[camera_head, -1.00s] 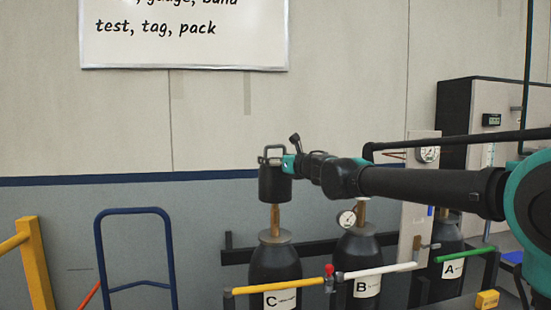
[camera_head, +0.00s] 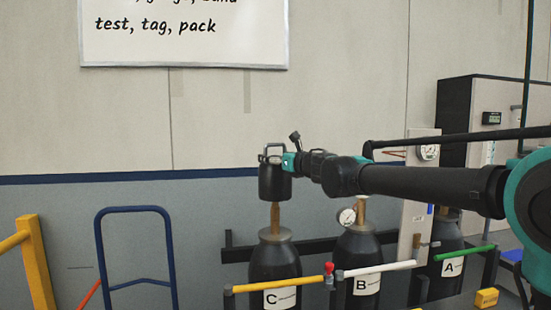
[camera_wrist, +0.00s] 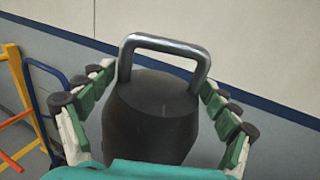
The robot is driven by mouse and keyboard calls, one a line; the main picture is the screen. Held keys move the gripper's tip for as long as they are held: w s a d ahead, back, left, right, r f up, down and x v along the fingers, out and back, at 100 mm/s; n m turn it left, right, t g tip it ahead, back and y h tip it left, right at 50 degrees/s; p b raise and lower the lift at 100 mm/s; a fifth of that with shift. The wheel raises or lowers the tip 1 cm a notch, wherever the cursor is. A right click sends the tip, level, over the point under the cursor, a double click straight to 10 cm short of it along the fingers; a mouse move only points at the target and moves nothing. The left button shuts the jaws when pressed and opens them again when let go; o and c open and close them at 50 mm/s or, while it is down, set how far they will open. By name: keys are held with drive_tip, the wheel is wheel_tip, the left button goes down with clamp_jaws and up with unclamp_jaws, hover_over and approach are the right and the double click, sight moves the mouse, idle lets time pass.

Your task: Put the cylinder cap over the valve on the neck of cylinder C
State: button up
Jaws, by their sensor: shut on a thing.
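The cylinder cap (camera_head: 274,183) is a black cup with a metal handle on top. My gripper (camera_head: 284,160) is shut on it at its handle end and holds it upright. In the wrist view the cap (camera_wrist: 152,120) sits between the green-padded fingers (camera_wrist: 160,88), with its handle standing up. Cylinder C (camera_head: 275,262) is black with a white C label and stands below. Its brass valve (camera_head: 275,218) rises from the neck, directly under the cap in the head view. The valve's top meets the cap's lower rim in the picture; I cannot tell whether it is inside the cap.
Cylinder B (camera_head: 359,255), with a gauge (camera_head: 347,217), and cylinder A (camera_head: 450,265) stand to the right. A yellow bar (camera_head: 275,287) crosses in front of C. A blue hand truck frame (camera_head: 135,212) and yellow rail (camera_head: 38,260) are at left.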

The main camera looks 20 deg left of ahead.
sight(276, 206)
drive_tip(key=shift+f, duration=6.75)
drive_tip(key=o, duration=1.7)
drive_tip(key=v, duration=1.2)
